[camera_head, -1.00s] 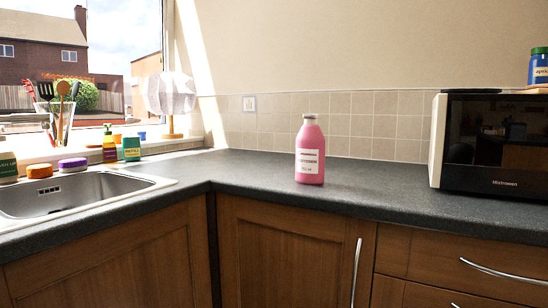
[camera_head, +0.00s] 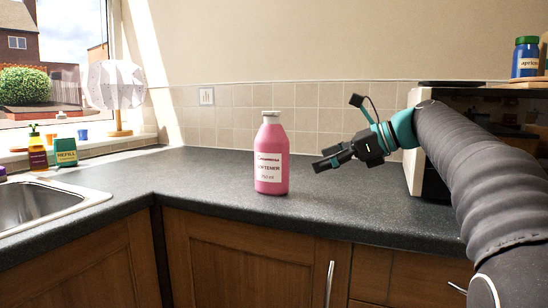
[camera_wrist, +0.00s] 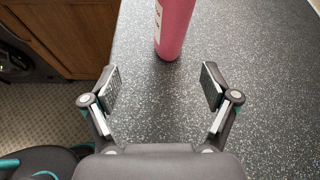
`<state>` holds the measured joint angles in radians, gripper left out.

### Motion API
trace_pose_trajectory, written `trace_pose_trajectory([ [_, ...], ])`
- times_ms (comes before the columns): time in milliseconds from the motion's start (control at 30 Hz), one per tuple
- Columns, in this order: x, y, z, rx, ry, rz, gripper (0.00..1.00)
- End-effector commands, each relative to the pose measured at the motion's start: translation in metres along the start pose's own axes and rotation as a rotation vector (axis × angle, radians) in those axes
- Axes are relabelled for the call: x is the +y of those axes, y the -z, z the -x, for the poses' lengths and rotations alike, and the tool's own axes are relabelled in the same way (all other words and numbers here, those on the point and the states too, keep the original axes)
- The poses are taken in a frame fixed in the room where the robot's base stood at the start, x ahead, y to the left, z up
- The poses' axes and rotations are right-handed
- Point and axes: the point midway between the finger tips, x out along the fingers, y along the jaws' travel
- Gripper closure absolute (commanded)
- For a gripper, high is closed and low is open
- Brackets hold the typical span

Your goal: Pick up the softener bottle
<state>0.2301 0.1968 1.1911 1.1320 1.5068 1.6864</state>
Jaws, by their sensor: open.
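The pink softener bottle (camera_head: 271,178) with a white label and pale cap stands upright on the dark worktop (camera_head: 210,180). My gripper (camera_head: 318,164) is just right of it in the head view, pointing left at it with a gap between. In the wrist view my gripper (camera_wrist: 161,87) is open, its two pads wide apart with bare worktop between them. The lower part of the bottle (camera_wrist: 172,30) shows ahead of the pads, slightly right of their middle; its top is cut off by the frame.
A microwave (camera_head: 414,165) stands behind my arm at right, with a blue jar (camera_head: 525,58) on top. The sink (camera_head: 40,200), a green refill box (camera_head: 65,151) and a lamp (camera_head: 116,85) are at left. The worktop around the bottle is clear.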

Motion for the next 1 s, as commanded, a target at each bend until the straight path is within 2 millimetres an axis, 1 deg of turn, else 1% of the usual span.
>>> trace_pose_trajectory([
  [33, -0.007, -0.005, 0.002, -0.024, -0.010, -0.033, 0.14],
  [100, -0.013, -0.010, 0.003, -0.050, -0.021, -0.069, 0.14],
  [233, -0.016, -0.015, -0.002, -0.070, -0.034, -0.100, 0.14],
  [367, -0.014, -0.016, -0.022, -0.071, -0.037, -0.101, 0.14],
  [500, -0.014, -0.018, -0.048, -0.070, -0.036, -0.101, 0.14],
  [633, -0.014, -0.019, -0.068, -0.070, -0.034, -0.102, 0.14],
  [700, -0.015, -0.020, -0.074, -0.070, -0.032, -0.102, 0.14],
  [1000, -0.015, -0.024, -0.089, -0.069, -0.030, -0.101, 0.14],
])
